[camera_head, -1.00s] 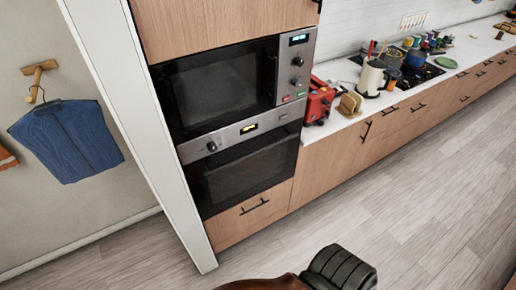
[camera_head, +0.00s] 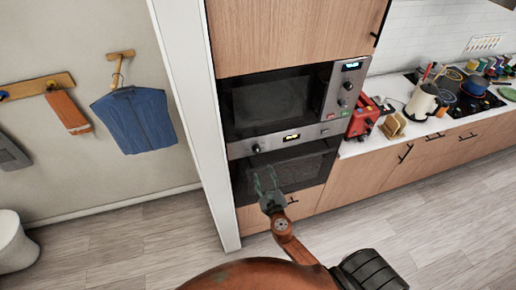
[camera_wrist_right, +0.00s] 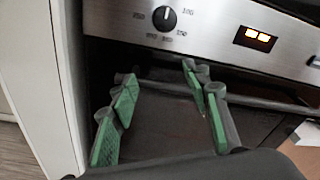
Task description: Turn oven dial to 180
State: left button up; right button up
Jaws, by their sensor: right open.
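The oven dial (camera_head: 257,148) is a small dark round knob on the silver panel above the lower oven door (camera_head: 305,167). In the right wrist view the dial (camera_wrist_right: 164,18) shows at the top, with numbers around it that are too small to read surely; its white mark points about straight up. A lit display (camera_wrist_right: 258,38) is to its right. My right gripper (camera_head: 266,182) is in front of the oven door, below the dial. In the wrist view its green-padded fingers (camera_wrist_right: 163,103) are apart, empty, and not touching the dial. My left gripper is not in view.
A microwave (camera_head: 270,100) with its own knobs is above the oven. A white wall edge (camera_head: 198,130) stands just left of the oven. A red toaster (camera_head: 362,118) and a kettle (camera_head: 422,102) are on the counter at right. The floor is clear.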

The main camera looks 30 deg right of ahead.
jog(key=n+t, duration=0.1)
jog(key=n, duration=0.1)
send_near(257, 152)
jog(key=w, duration=0.1)
jog(key=p+x, duration=0.1)
jog(key=x, duration=0.6)
jog(key=shift+w+d+r, duration=0.1)
jog(key=shift+w+d, duration=0.05)
jog(key=shift+w, duration=0.2)
jog(key=c, duration=1.2)
jog(key=shift+o, duration=0.2)
